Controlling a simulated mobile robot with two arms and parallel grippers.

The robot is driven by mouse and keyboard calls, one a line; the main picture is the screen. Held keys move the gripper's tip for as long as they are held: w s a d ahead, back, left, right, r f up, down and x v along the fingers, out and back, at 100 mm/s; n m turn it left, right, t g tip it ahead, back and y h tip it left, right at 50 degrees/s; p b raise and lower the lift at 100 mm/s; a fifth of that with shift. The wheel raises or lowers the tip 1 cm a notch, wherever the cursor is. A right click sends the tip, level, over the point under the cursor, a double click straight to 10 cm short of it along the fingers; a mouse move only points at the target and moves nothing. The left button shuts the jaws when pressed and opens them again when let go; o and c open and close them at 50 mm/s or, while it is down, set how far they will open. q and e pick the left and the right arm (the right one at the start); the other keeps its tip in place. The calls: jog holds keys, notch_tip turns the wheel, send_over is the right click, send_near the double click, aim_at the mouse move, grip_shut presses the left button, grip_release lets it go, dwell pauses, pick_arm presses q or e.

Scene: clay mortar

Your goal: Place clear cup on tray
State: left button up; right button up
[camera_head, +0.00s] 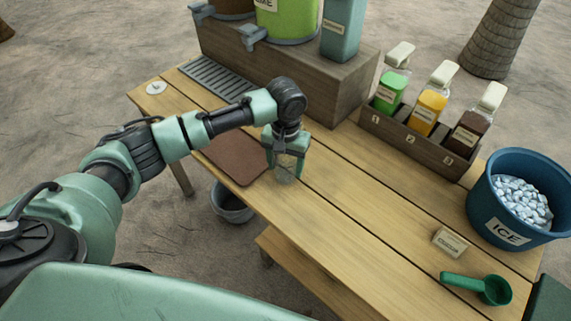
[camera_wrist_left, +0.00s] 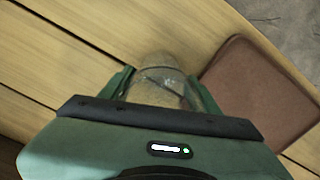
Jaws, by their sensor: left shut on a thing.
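The clear cup (camera_head: 285,171) is see-through and is between the fingers of my left gripper (camera_head: 286,163). My left gripper is shut on it, just right of the brown tray. The cup also shows between the green fingers in the left wrist view (camera_wrist_left: 160,82). I cannot tell whether the cup's base touches the table. The flat brown tray (camera_head: 230,158) lies near the table's front edge, partly behind my left arm. It shows at the right in the left wrist view (camera_wrist_left: 262,90). No right gripper shows.
A wooden table (camera_head: 350,215) carries a blue ice bucket (camera_head: 480,205), a green scoop (camera_head: 490,289), a small labelled block (camera_head: 449,242) and a bottle rack (camera_head: 400,140). A dark drip grate (camera_head: 215,78) and a wooden dispenser stand (camera_head: 320,80) are at the back. The table's middle is clear.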

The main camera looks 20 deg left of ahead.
pick_arm(q)
jog(key=shift+f, duration=0.1)
jog(key=o, duration=1.3)
jog(key=shift+o, duration=0.2)
